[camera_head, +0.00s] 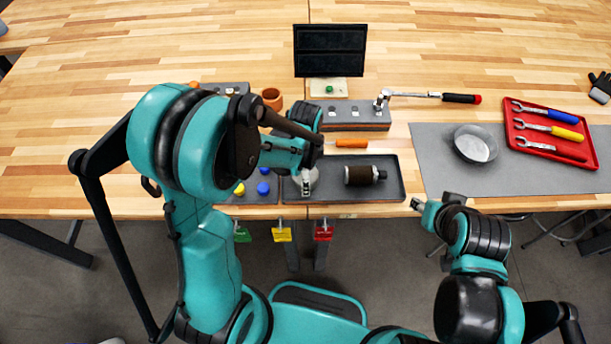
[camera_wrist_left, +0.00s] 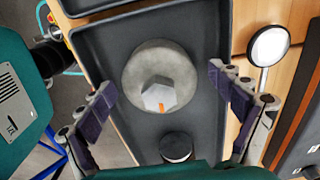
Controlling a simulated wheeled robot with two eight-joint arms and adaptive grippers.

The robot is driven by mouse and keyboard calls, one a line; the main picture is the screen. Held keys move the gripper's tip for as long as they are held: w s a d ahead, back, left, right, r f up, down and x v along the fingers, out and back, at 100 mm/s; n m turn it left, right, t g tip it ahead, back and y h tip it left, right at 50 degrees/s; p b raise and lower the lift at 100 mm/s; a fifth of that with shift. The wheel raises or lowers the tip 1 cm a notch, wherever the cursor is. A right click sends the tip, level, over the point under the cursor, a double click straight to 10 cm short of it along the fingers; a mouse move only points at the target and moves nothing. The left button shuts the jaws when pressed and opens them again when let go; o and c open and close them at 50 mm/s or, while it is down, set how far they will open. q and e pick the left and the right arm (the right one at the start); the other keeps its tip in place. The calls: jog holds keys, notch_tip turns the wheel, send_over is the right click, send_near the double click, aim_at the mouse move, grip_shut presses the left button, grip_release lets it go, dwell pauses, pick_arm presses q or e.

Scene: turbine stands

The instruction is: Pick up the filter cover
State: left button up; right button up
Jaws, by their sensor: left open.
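The filter cover, a grey round piece with a hexagonal boss (camera_wrist_left: 158,72), lies in the dark tray in the left wrist view. In the head view it shows as a grey shape (camera_head: 313,181), partly hidden by my left arm. My left gripper (camera_wrist_left: 166,98) is open, its two fingers spread on either side of the cover with gaps between; it also shows over the tray in the head view (camera_head: 305,182). My right gripper (camera_head: 417,205) is near the table's front edge, away from the cover; its jaws are too small to judge.
A dark filter cylinder (camera_head: 365,175) lies beside the cover in the tray (camera_head: 392,194). A grey block (camera_head: 352,117), a ratchet wrench (camera_head: 430,96) and an orange-handled tool (camera_head: 350,143) lie behind. A metal bowl (camera_head: 475,145) and red wrench tray (camera_head: 520,145) are at right.

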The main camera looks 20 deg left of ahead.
pick_arm(q)
jog(key=c, duration=1.8)
jog(key=shift+r, duration=0.1)
jog(key=shift+r, duration=0.1)
notch_tip(320, 180, up, 4)
jog(key=shift+s+d+r+p, duration=0.15)
jog(key=shift+r+p, duration=0.1)
jog(key=shift+p, duration=0.6)
jog(key=s+d+r, duration=0.2)
jog(key=d, duration=0.1)
jog(key=s+d+r+p, duration=0.1)
jog(key=s+d+r, duration=0.1)
jog(key=d, duration=0.1)
jog(key=s+d+r+p, duration=0.1)
jog(key=s+d+r, duration=0.1)
jog(key=d, duration=0.1)
jog(key=shift+s+d+r, duration=0.1)
jog(key=shift+s+r, duration=0.05)
jog(key=shift+s, duration=0.1)
